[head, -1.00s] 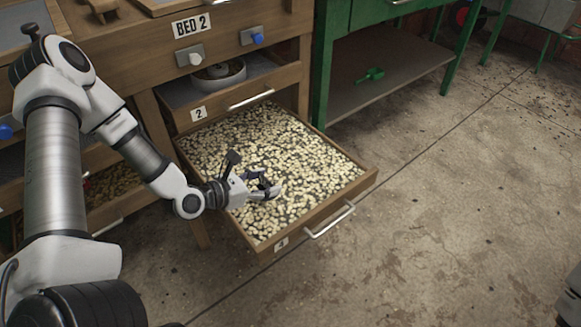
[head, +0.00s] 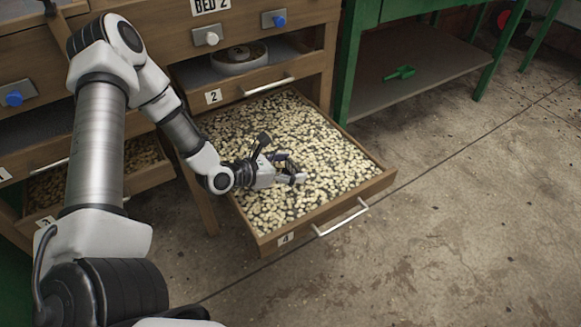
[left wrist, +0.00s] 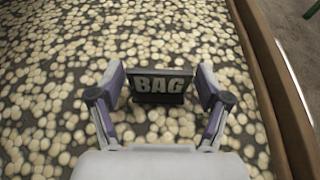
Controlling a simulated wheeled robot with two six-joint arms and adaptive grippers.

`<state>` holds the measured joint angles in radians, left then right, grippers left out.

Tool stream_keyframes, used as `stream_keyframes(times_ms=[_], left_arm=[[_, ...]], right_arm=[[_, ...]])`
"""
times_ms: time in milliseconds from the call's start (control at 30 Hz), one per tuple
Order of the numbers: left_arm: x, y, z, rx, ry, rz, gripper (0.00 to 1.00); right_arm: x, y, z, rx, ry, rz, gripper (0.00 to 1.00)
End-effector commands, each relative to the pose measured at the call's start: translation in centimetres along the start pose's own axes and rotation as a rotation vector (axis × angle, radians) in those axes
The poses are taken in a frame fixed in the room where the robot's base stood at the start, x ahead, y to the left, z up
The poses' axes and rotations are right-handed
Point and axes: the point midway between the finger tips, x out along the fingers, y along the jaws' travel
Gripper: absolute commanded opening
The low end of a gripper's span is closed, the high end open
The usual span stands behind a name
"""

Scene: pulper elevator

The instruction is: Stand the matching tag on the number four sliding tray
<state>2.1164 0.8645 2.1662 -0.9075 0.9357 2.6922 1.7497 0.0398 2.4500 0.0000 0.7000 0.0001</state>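The number four tray (head: 330,216) is pulled out and full of pale beans, with a "4" label on its front. My left gripper (head: 291,174) is low over the beans near the tray's middle. In the left wrist view a dark tag reading "BAG" (left wrist: 161,86) stands upright on the beans. The fingers of my left gripper (left wrist: 162,88) are spread, one on each side of the tag, with what looks like a narrow gap at each side. I cannot make out the tag in the head view. My right gripper is not in view.
The number two compartment (head: 213,97) above holds a round dish (head: 238,60). The floor at right is clear.

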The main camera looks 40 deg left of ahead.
Motion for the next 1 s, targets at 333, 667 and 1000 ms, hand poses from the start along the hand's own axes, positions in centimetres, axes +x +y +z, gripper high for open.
stream_keyframes(times_ms=[333, 667, 1000], left_arm=[[-0.1, 0.0, 0.3, 0.0, 0.0, 0.0, 0.86], [-5.1, 0.1, 0.9, -0.009, -0.002, 0.005, 0.86], [-7.7, 0.0, 0.3, -0.001, 0.0, 0.0, 0.86]], right_arm=[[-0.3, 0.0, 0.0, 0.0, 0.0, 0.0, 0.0], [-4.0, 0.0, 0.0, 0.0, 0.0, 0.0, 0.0], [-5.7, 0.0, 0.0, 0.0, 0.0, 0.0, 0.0]])
